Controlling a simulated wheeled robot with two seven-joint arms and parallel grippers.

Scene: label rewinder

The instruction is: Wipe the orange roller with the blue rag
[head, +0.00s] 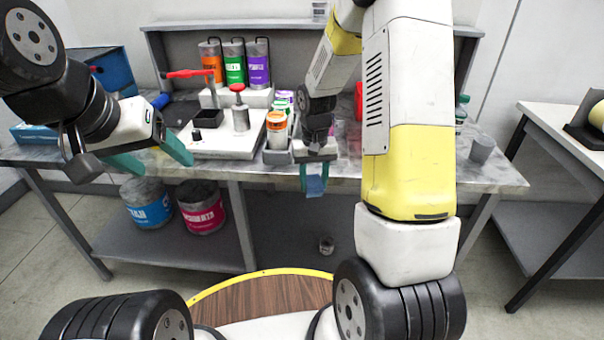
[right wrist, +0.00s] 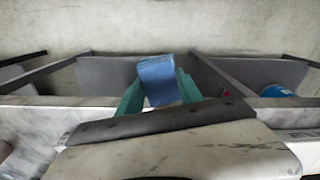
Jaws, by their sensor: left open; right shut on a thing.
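The blue rag (head: 315,184) is between the teal fingers of my right gripper (head: 314,172), at the front edge of the workbench. In the right wrist view, the rag (right wrist: 158,82) shows as a folded blue piece held between both teal fingertips (right wrist: 159,92). My left gripper (head: 150,161) is open and empty at the bench's left front, its teal fingers spread wide. I cannot clearly make out an orange roller.
The grey workbench (head: 490,172) carries a white machine (head: 222,142) with red handles. Orange (head: 211,62), green (head: 234,62) and purple (head: 257,64) canisters stand behind it. Blue (head: 147,204) and pink (head: 202,208) buckets sit on the lower shelf. A side table (head: 560,124) stands at right.

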